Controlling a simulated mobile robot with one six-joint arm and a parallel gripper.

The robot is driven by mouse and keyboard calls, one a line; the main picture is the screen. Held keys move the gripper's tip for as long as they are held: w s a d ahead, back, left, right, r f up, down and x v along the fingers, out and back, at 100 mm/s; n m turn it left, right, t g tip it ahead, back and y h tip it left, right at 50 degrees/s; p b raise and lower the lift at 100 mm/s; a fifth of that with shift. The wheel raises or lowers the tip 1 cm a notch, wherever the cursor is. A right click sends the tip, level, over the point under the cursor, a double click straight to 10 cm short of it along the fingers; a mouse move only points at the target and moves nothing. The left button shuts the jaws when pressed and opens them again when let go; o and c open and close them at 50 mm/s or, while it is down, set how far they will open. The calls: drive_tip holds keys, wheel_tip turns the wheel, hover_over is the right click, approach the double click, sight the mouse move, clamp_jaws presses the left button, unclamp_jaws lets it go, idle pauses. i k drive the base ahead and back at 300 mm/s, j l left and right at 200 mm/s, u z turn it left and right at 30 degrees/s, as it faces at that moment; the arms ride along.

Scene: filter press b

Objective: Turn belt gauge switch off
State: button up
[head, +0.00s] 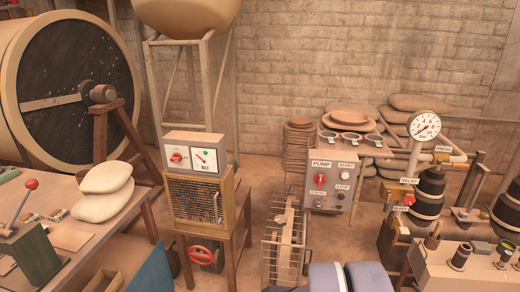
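The belt gauge switch seems to be the small red switch (176,157) on the left of a white-faced panel box (192,138) in the head view. Beside it on the same face is a dial with a needle (203,157) and a small label that is too small to read surely. The switch's exact setting is too small to tell. The box sits on top of a wooden cabinet with a beaded or wired front (205,205). My gripper is not in view.
A red handwheel (201,255) is below the cabinet. A pump panel (331,185) with another red switch stands to the right. A bench with white sacks (104,191) and a red-knobbed lever (31,184) is at the left. Grey-blue rolled shapes (368,276) fill the bottom centre.

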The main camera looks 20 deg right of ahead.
sight(177, 158)
drive_tip(key=i+z, duration=0.1)
drive_tip(key=i, duration=0.35)
drive_tip(key=i+j+z, duration=0.15)
drive_tip(key=i, duration=0.35)
drive_tip(key=i+j+z, duration=0.1)
drive_tip(key=i, duration=0.35)
drive_tip(key=i+j+z, duration=0.15)
drive_tip(key=i, duration=0.35)
